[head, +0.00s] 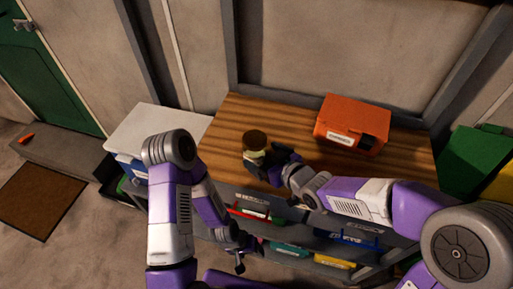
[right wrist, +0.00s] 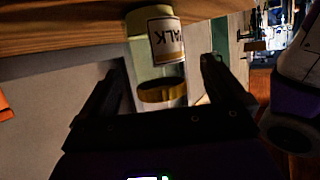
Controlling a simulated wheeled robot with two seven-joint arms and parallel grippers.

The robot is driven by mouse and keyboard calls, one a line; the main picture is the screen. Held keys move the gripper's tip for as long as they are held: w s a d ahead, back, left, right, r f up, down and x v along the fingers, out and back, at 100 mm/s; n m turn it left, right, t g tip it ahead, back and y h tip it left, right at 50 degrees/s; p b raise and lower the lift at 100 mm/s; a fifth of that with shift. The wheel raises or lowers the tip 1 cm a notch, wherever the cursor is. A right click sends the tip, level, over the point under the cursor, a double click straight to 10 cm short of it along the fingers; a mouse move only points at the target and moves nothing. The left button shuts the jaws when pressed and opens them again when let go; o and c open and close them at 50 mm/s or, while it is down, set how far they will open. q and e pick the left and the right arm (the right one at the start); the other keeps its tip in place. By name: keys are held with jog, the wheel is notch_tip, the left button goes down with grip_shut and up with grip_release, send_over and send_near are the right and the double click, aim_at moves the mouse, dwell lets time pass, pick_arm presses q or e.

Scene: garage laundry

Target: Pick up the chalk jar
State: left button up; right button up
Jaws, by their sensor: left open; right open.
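The chalk jar (head: 254,156) stands upright on the wooden top of the workbench, near its front left part, with a brown lid. In the right wrist view the jar (right wrist: 167,38) appears upside down, with a pale label ending in "ALK" and a dark, gold-edged lid. My right gripper (head: 277,166) is open just right of the jar. In the right wrist view its fingers (right wrist: 164,62) lie on either side of the jar; contact cannot be told. My left gripper (head: 243,257) is open and empty, low in front of the bench.
An orange case (head: 345,124) sits at the back right of the wooden bench (head: 225,125). Several coloured bins are on the shelves below. A white-topped unit (head: 157,122) stands at left, and a green bin (head: 475,160) at right. The bench top left of the jar is clear.

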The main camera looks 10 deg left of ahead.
jog(key=shift+w+a+f, duration=0.15)
jog(key=shift+w+a, duration=0.05)
jog(key=shift+a, duration=0.25)
jog(key=x, duration=0.2)
jog(key=b+x, duration=0.1)
jog(key=x, duration=0.1)
jog(key=shift+w+a, duration=0.1)
jog(key=shift+w, duration=0.35)
jog(key=c, duration=1.2)
